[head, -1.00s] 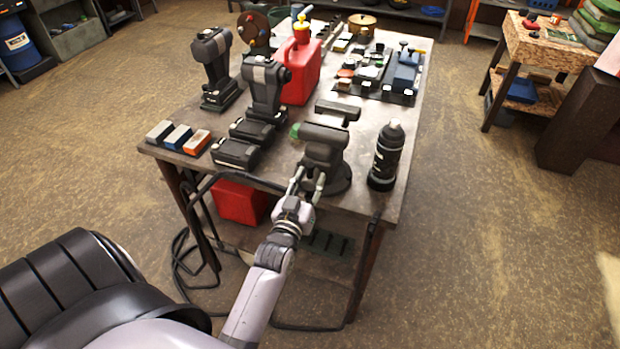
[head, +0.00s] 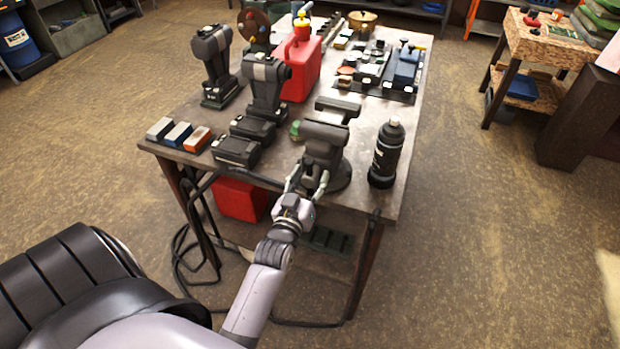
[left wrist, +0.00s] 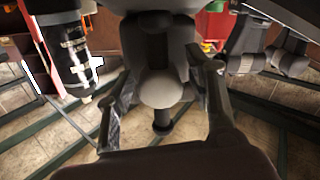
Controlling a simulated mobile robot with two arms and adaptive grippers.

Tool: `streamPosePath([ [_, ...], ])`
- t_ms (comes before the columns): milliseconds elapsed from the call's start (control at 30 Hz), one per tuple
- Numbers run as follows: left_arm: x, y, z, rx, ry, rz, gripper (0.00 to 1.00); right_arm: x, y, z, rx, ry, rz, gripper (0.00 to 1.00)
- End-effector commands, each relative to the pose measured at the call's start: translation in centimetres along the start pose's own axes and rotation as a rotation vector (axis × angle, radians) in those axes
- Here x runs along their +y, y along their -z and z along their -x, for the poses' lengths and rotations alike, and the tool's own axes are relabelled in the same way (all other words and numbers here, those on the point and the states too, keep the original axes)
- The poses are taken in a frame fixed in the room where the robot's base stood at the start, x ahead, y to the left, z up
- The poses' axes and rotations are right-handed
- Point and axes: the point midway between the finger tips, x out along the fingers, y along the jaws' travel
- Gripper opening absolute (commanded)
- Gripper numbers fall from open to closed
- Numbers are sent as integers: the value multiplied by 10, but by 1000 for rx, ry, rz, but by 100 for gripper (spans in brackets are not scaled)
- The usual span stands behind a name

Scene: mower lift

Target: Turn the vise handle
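The dark grey vise (head: 325,142) stands at the near edge of the workbench in the head view. My left gripper (head: 307,181) is at its near face, with its two fingers spread apart. In the left wrist view, the vise's rounded screw end (left wrist: 161,90) sits between the fingers of my left gripper (left wrist: 163,112). A dark vise handle end (left wrist: 162,127) sticks out below it, also between the fingers. There are gaps on both sides, so the gripper is open and not clamped on the handle. In the head view the handle is hidden or too small to make out. My right gripper is not in view.
The workbench (head: 375,207) holds a black bottle (head: 386,155) close to the vise's right. Black power tools (head: 265,85) and a red jerrycan (head: 301,66) stand to the left and behind. A red container (head: 240,199) sits below the bench. Black cable hangs at the bench's left front.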

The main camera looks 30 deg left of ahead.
Motion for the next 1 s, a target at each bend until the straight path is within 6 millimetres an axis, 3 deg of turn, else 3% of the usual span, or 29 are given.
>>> streamPosePath([
  [367, 1, 5, 0, 3, -1, 0, 53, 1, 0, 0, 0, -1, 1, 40],
  [800, 17, 79, 1, 5, 0, 0, 53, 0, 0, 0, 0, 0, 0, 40],
  [1000, 21, 97, 1, 2, 0, 0, 53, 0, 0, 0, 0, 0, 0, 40],
])
